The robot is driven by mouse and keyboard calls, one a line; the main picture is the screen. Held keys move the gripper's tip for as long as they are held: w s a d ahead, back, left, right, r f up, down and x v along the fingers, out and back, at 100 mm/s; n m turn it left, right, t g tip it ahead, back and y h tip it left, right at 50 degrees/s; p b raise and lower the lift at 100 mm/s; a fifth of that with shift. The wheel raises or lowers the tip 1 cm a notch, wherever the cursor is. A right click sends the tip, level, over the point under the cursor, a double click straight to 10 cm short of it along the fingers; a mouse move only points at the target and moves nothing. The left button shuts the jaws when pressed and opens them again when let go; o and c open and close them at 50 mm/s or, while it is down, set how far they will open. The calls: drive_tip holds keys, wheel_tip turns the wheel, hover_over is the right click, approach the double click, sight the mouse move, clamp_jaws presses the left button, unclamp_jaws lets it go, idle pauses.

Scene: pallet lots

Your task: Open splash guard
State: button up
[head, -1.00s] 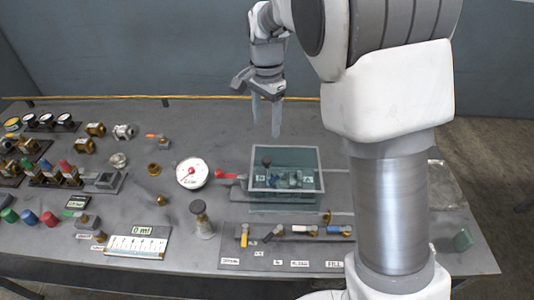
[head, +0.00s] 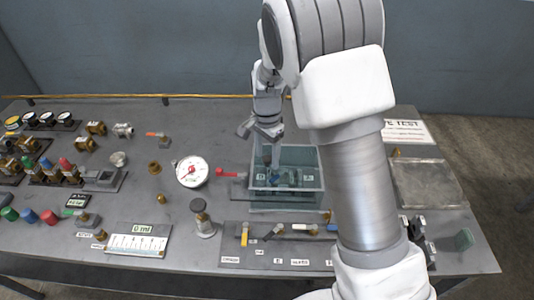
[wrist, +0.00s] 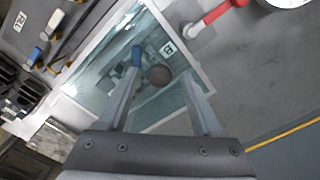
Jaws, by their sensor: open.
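The splash guard (head: 257,197) is a clear, bluish box over fittings on the bench, right of the middle in the head view. In the wrist view its clear panel (wrist: 98,82) fills the upper middle. A dark round knob (wrist: 159,75) shows between my fingertips in that view; I cannot tell whether they touch it. My gripper (head: 273,160) points down at the guard's back part and is open. It also shows in the wrist view (wrist: 160,80) with its fingers apart. My arm hides part of the area right of the guard.
A pressure gauge (head: 191,172) with a red-handled valve (head: 222,172) stands left of the guard. A row of coloured levers (head: 268,236) lies in front of it. A grey tray (head: 428,184) is at the right. Several fittings crowd the left bench.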

clamp_jaws()
idle(1.3)
